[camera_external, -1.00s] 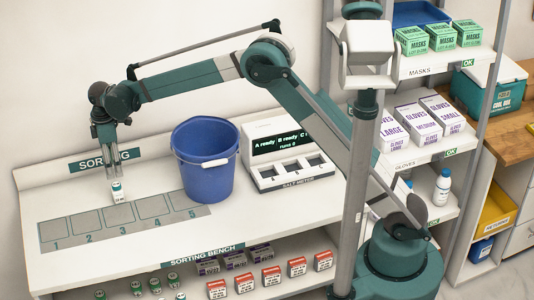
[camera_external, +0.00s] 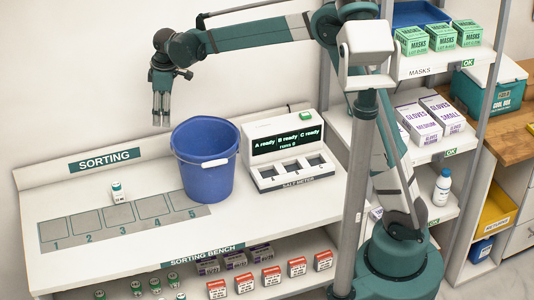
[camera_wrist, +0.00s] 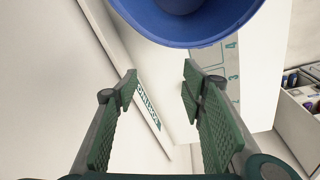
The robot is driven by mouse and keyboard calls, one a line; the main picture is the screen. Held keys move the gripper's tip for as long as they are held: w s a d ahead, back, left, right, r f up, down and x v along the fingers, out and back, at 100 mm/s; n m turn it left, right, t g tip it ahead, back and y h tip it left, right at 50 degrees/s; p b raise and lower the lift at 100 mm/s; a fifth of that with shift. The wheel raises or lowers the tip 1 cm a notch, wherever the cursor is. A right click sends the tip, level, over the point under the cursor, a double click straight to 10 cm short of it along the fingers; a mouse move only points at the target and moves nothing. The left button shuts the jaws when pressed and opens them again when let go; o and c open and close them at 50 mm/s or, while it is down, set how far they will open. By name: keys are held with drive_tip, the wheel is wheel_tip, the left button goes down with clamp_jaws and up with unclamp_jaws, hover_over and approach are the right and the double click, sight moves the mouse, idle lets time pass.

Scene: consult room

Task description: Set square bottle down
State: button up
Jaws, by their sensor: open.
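The square bottle (camera_external: 117,192), small and white with a green band at its top, stands upright on the bench just behind the row of numbered squares (camera_external: 121,213). My gripper (camera_external: 161,120) is raised well above the bench, up and to the right of the bottle, near the blue bucket. In the wrist view, my gripper (camera_wrist: 160,80) has its fingers spread apart with nothing between them. I cannot make out the bottle in the wrist view.
The blue bucket (camera_external: 205,160) stands right of the bottle and also fills the top of the wrist view (camera_wrist: 185,25). The salt meter (camera_external: 290,155) is beyond it. A grey post (camera_external: 357,200) and shelves stand at right.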

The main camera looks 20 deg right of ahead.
drive_tip(key=s+d+r+m+t, duration=0.1)
drive_tip(key=s+d+r+m, duration=0.15)
drive_tip(key=d, duration=0.75)
drive_tip(key=s+d+r+m+t, duration=0.15)
drive_tip(key=s+d+r, duration=0.25)
drive_tip(key=d, duration=0.6)
drive_tip(key=s+d+r+m, duration=0.2)
drive_tip(key=s+d+r, duration=0.2)
drive_tip(key=d, duration=0.7)
drive_tip(key=s+d+f+m+t, duration=0.1)
drive_tip(key=s+d+f+m, duration=0.2)
drive_tip(key=s+d, duration=0.7)
drive_tip(key=s+d+f+m+t+h, duration=0.1)
drive_tip(key=s+d+f+m, duration=0.3)
drive_tip(key=s+d, duration=0.7)
drive_tip(key=shift+s+d+m+t, duration=0.3)
drive_tip(key=shift+s+m+t, duration=0.15)
drive_tip(key=shift+t, duration=0.2)
drive_tip(key=shift+f, duration=0.15)
wheel_tip(320, 180, down, 5)
drive_tip(key=b, duration=0.5)
